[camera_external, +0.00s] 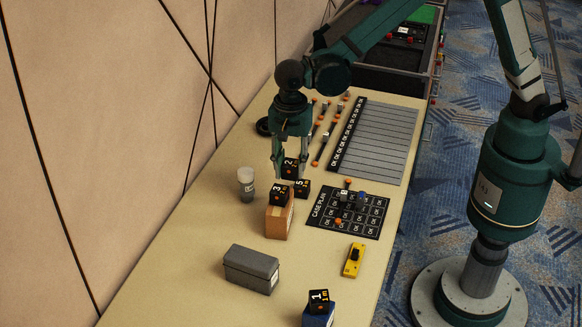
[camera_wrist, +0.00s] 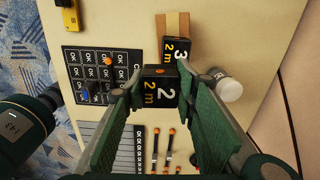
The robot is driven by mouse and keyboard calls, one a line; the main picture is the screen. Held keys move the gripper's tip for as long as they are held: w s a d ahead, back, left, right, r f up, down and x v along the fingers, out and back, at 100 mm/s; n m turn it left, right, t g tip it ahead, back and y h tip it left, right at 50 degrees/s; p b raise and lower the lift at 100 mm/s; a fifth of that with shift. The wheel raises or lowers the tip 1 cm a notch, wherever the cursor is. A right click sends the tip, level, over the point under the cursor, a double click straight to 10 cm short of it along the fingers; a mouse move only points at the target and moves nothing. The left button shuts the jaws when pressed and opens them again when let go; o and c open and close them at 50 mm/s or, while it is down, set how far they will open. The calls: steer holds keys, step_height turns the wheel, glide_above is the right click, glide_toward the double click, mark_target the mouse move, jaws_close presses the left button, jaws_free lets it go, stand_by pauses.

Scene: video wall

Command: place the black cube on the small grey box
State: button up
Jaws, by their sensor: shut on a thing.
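Several black cubes with white numbers show. My gripper (camera_external: 289,172) is shut on the cube marked 2 (camera_external: 289,163), which sits between the fingertips in the wrist view (camera_wrist: 160,86). A cube marked 3 (camera_external: 279,194) rests on a tan box (camera_external: 278,222), just in front of the held cube. A cube marked 1 (camera_external: 319,299) sits on a blue box (camera_external: 317,319) at the near edge. The small grey box (camera_external: 251,270) stands on the table with its top bare.
A lidded jar (camera_external: 246,185) stands left of the tan box. A black grid mat (camera_external: 347,211) with small pieces lies to the right. A yellow device (camera_external: 353,260) lies right of the grey box. Pen-like tools (camera_external: 323,140) and a grey panel (camera_external: 374,140) lie farther back.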

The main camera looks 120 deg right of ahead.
steer(key=w+a+r+p, duration=0.2)
steer(key=w+a+p, duration=0.2)
steer(key=w+a, duration=1.3)
steer(key=w, duration=0.4)
steer(key=shift+a+r+m, duration=0.2)
steer(key=shift+a+m, duration=0.1)
steer(key=shift+f, duration=0.1)
glide_above(250, 259)
steer(key=shift+f, duration=3.05)
steer(key=shift+f, duration=0.1)
steer(key=shift+f, duration=1.75)
steer(key=shift+f+b, duration=0.15)
steer(key=shift+b, duration=0.25)
